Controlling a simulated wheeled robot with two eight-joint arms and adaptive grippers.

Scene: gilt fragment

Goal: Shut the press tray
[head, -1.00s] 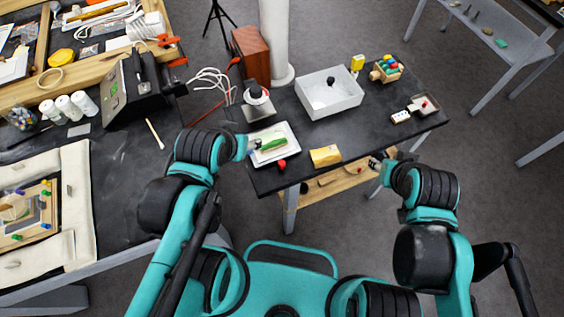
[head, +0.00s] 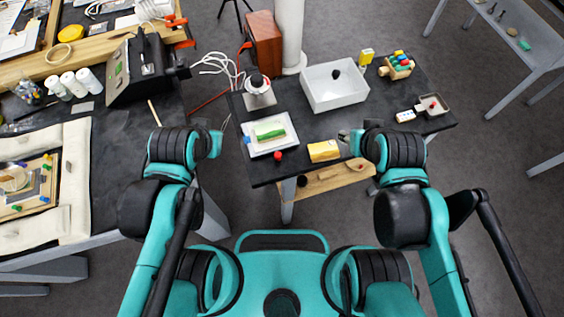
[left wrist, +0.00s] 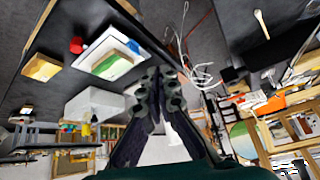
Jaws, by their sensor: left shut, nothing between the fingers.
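I cannot tell for sure which thing is the press tray. A flat white tray (head: 284,147) with a green slab (head: 270,131) on it lies on the dark table, with a blue tab at its left edge; the tray also shows in the left wrist view (left wrist: 88,58). My left gripper (head: 224,122) is left of the white tray, apart from it. In the left wrist view its fingers (left wrist: 160,78) are together and empty. My right gripper (head: 343,135) is near the yellow block, at the table's front edge; its fingers are too small to read.
A yellow block (head: 323,151) and a red knob (head: 278,155) are at the table's front. A white bin (head: 333,98), a toy rack (head: 397,66) and a small box (head: 432,104) stand farther back and right. A black machine (head: 136,74) stands on the left bench.

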